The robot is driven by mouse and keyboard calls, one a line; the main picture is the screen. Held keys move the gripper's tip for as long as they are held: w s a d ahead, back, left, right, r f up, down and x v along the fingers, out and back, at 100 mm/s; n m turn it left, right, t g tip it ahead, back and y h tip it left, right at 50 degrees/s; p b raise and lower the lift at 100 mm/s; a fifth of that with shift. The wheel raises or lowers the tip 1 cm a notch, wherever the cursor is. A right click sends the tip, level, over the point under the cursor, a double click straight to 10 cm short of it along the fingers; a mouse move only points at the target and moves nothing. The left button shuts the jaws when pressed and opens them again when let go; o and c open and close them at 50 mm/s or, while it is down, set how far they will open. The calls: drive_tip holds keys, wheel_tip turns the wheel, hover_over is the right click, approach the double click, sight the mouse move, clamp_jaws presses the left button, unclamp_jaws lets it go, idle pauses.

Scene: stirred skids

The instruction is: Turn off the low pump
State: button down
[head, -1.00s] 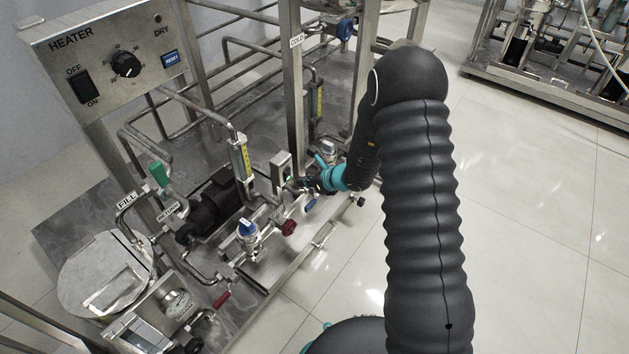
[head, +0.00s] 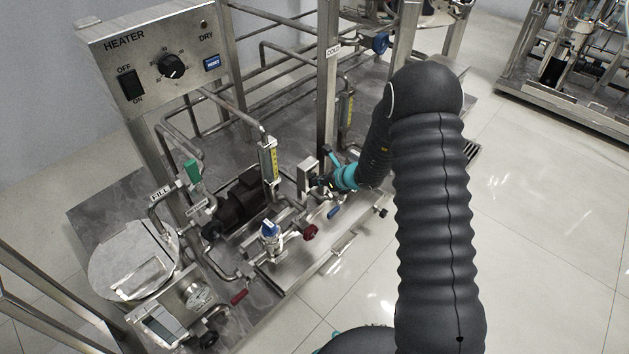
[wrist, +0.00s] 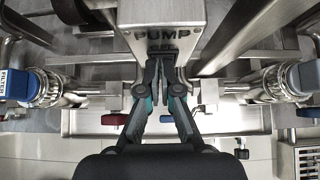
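The pump switch box is a small metal box (head: 305,174) on a post low on the skid in the head view. In the wrist view its face, marked "PUMP" (wrist: 165,34), fills the top middle. My gripper (wrist: 160,66) has its two dark fingertips close together, apparently shut with nothing between them. The tips are in front of the lower part of the box face, by partly covered lettering. They hide the switch, and I cannot tell whether they touch it. In the head view my gripper (head: 321,181) is just right of the box.
Red (wrist: 115,119) and blue (wrist: 166,118) handles sit below. The heater panel (head: 150,62) stands at upper left.

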drive_tip(key=shift+d, duration=0.1)
drive_tip(key=shift+r, duration=0.1)
drive_tip(key=shift+r+p, duration=0.3)
drive_tip(key=shift+r, duration=0.4)
drive_tip(key=shift+d, duration=0.1)
drive_tip(key=v, duration=1.3)
drive_tip(key=shift+s+f, duration=0.1)
